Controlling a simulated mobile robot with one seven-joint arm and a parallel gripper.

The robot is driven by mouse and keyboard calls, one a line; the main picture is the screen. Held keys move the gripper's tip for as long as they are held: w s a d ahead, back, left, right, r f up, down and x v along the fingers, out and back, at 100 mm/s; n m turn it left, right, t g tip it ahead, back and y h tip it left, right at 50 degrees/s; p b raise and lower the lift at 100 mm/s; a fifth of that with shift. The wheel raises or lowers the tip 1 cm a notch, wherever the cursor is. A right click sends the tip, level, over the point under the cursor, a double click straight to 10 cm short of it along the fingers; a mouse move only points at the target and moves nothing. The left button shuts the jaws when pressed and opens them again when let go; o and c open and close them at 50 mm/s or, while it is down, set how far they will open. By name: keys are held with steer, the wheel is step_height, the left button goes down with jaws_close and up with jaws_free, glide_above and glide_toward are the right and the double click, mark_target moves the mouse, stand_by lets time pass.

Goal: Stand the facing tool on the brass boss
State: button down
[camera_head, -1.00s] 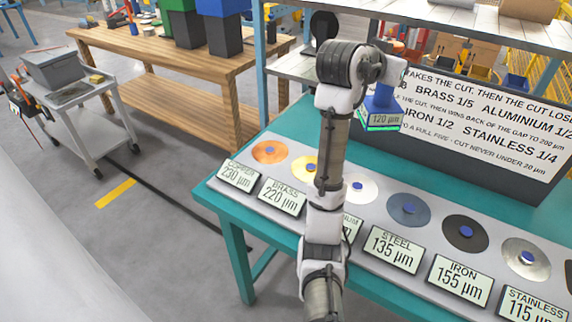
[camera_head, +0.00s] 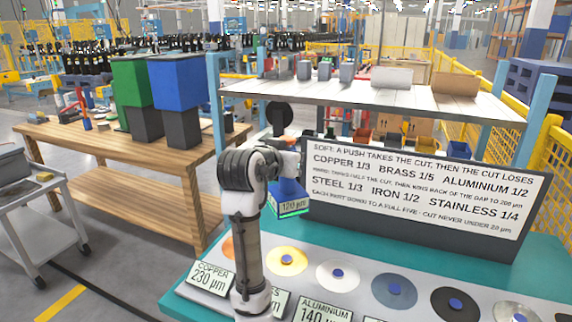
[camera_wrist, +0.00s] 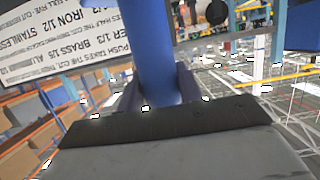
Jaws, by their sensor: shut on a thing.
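The facing tool (camera_head: 288,188) is blue with a lit display at its base reading 120 µm. My gripper (camera_wrist: 158,88) is shut on its blue shaft (camera_wrist: 155,45), one dark finger on each side. In the head view the tool hangs above the bench, apart from the discs. The brass boss (camera_head: 301,259) is a yellow disc with a blue centre, directly below the tool in the picture. The height of the gap is hard to judge. The brass label is mostly hidden behind my arm.
Other bosses stand in the row: copper (camera_head: 227,246), partly hidden by my arm, aluminium (camera_head: 325,277), steel (camera_head: 380,299) and more at right. A large rule sign (camera_head: 420,190) stands behind them, close to the tool's right. A shelf (camera_head: 370,97) is above.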

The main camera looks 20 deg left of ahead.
step_height(320, 180, down, 17)
steer(key=p, duration=0.1)
steer(key=shift+p, duration=0.4)
steer(key=shift+f, duration=0.1)
steer(key=shift+f, duration=0.1)
steer(key=c, duration=0.9)
jaws_free()
steer(key=shift+f, duration=0.15)
steer(key=shift+c, duration=0.2)
